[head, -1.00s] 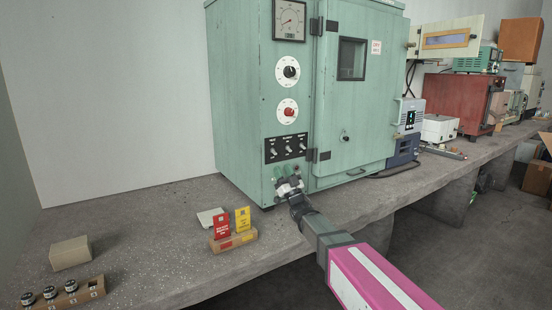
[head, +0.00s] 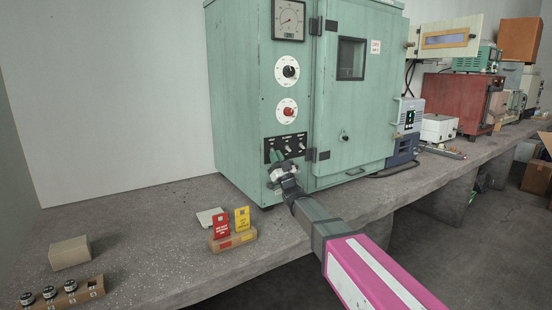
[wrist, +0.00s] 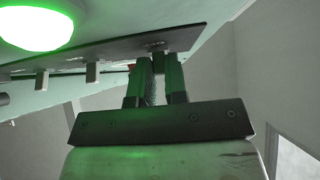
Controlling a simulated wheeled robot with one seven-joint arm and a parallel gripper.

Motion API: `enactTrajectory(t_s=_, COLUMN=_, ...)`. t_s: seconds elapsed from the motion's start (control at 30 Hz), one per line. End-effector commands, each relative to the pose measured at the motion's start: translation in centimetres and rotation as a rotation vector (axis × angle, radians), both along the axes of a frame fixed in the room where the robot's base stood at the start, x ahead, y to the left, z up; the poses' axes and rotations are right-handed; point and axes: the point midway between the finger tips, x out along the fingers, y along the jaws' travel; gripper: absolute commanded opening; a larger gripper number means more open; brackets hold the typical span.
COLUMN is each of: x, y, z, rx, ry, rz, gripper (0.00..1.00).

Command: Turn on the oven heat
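The oven (head: 240,90) is a tall pale-green cabinet with its door (head: 345,115) shut. Low on its left front is a dark switch panel (head: 287,137) with a row of small toggle switches; the labels are too small to read. My gripper (head: 276,157) reaches up to the left end of this panel, its fingertips over the leftmost switch, which they mostly hide. In the wrist view the fingers (wrist: 160,65) point up at the panel's end with a narrow gap between them. Whether they touch the switch is unclear. Two pale switches (wrist: 92,72) show to their left.
Above the panel are a red knob (head: 288,111), a black knob (head: 290,71) and a gauge (head: 289,19). A green light (wrist: 40,25) glows in the wrist view. Red and yellow cards in a holder (head: 233,240) and a small box (head: 69,253) stand on the bench.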

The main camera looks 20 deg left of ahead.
Motion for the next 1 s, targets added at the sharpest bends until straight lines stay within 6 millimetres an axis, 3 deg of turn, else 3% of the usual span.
enactTrajectory(t_s=0.37, x=-0.2, y=-0.2, z=0.3, rx=-0.041, ry=0.035, rz=0.0, gripper=0.0)
enactTrajectory(t_s=1.0, x=-0.4, y=-0.5, z=1.6, rx=-0.327, ry=0.279, rz=-0.002, gripper=0.0)
